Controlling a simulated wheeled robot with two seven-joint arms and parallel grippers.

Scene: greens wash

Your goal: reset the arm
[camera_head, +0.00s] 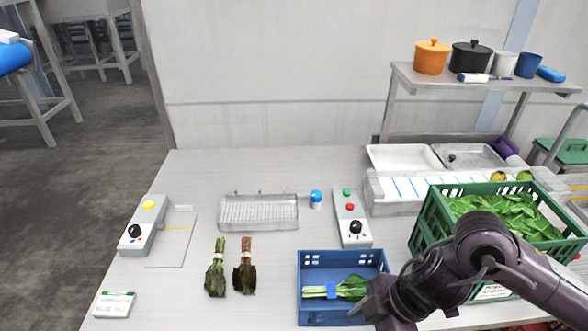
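My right arm comes in from the lower right, across the front of the green crate (418,225). Its gripper (366,303) points down-left at the right side of the blue crate (312,315). A leafy green bunch with a blue band (345,289) lies in the blue crate beside the gripper. The fingers are small and dark, and I cannot tell whether they are open or touch the bunch. My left arm and gripper are not in view.
Two bunches, one green (216,270) and one brownish (245,270), lie on the table. A wire-rack tray (259,213), two control boxes (144,226) (352,218) and a small card box (114,304) stand around them. The front middle-left is clear.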

